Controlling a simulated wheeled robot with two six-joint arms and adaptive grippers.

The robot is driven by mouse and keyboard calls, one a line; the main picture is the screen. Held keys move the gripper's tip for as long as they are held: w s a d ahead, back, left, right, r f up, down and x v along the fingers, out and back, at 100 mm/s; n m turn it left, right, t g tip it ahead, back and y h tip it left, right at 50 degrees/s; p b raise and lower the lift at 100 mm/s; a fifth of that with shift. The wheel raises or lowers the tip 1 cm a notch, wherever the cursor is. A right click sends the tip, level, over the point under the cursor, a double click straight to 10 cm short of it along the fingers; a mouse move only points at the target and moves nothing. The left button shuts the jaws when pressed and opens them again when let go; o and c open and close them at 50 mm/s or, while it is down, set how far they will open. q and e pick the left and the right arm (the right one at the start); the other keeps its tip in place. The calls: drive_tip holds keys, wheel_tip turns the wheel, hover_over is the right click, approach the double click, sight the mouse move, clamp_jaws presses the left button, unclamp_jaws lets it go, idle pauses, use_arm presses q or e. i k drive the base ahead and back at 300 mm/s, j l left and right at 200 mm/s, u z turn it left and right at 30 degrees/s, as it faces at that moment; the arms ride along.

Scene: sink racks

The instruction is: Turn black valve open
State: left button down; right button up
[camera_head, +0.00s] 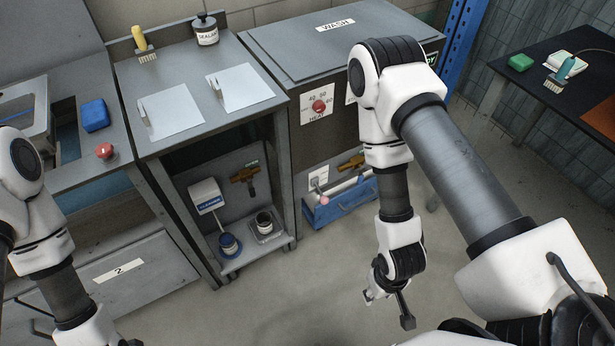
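A brass-coloured valve (244,175) with a dark part sits on the back panel inside the open grey cabinet, under a small green label. A second brass valve (351,162) is on the front of the wash unit, partly behind my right arm. My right gripper (388,308) hangs above the floor at lower centre, open and empty, well away from both valves.
A blue toolbox (341,203) stands below the wash unit (322,48). A dark table (548,75) is at right. The floor before the cabinet is clear.

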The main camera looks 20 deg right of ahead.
sight(251, 188)
drive_tip(key=z, duration=0.15)
drive_tip(key=i+l+u, duration=0.1)
drive_tip(key=l+u, duration=0.25)
drive_tip(key=l, duration=0.45)
drive_tip(key=l+u, duration=0.4)
drive_tip(key=l, duration=0.35)
drive_tip(key=l+u, duration=0.35)
drive_tip(key=l, duration=0.45)
drive_tip(key=k, duration=0.05)
